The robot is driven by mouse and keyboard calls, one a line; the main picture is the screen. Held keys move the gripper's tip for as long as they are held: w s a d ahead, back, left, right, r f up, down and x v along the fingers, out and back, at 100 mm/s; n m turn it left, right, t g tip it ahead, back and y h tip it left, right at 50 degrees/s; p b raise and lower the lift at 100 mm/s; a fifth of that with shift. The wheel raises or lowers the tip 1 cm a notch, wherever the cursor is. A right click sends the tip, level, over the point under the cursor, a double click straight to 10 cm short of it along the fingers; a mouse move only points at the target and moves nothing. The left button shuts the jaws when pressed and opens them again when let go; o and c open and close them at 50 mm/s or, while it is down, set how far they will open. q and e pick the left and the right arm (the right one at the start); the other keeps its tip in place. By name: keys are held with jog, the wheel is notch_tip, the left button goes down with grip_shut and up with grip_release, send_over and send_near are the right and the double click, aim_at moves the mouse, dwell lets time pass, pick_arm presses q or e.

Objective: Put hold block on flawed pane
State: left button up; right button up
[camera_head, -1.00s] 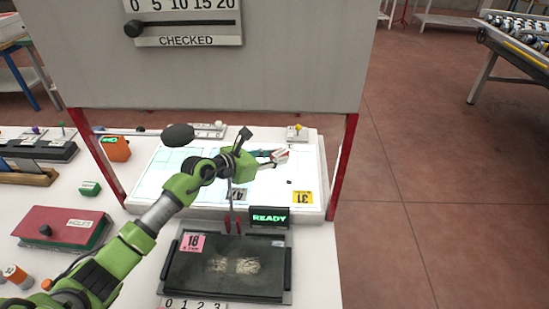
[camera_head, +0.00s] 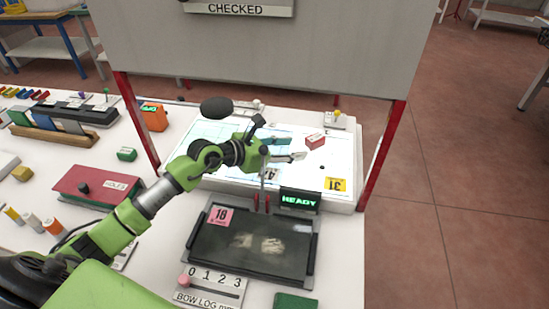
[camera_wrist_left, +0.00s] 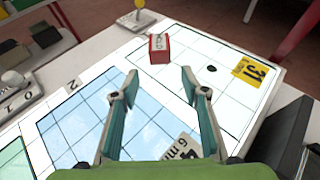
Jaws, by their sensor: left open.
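The red hold block (camera_head: 315,140) with a white labelled face stands on the lit table, and it also shows in the left wrist view (camera_wrist_left: 160,50). It appears to rest on the far part of a clear pane (camera_wrist_left: 222,88) that bears a yellow 31 tag (camera_wrist_left: 250,70) and a small dark spot (camera_wrist_left: 211,69). A blue-tinted pane (camera_wrist_left: 75,120) with a white 6 mm tag lies beside it. My left gripper (camera_head: 288,148) is open and empty above the panes. Its fingertips (camera_wrist_left: 159,76) are apart from the block, which stands just beyond them. My right gripper is out of view.
A READY display (camera_head: 300,200) stands at the lit table's front edge. In front lies a dark tray (camera_head: 215,255) with a pink 18 tag. Red posts (camera_head: 384,155) carry a grey panel (camera_head: 250,50) above the table. A red box (camera_head: 95,187) lies left.

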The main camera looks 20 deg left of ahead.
aim_at(272, 165)
pick_arm(q)
jog(key=s+a, duration=0.2)
jog(key=s, duration=0.1)
jog(key=s+a+b, duration=0.1)
jog(key=s, duration=0.1)
jog(key=shift+s+a, duration=0.1)
jog(key=shift+a, duration=0.05)
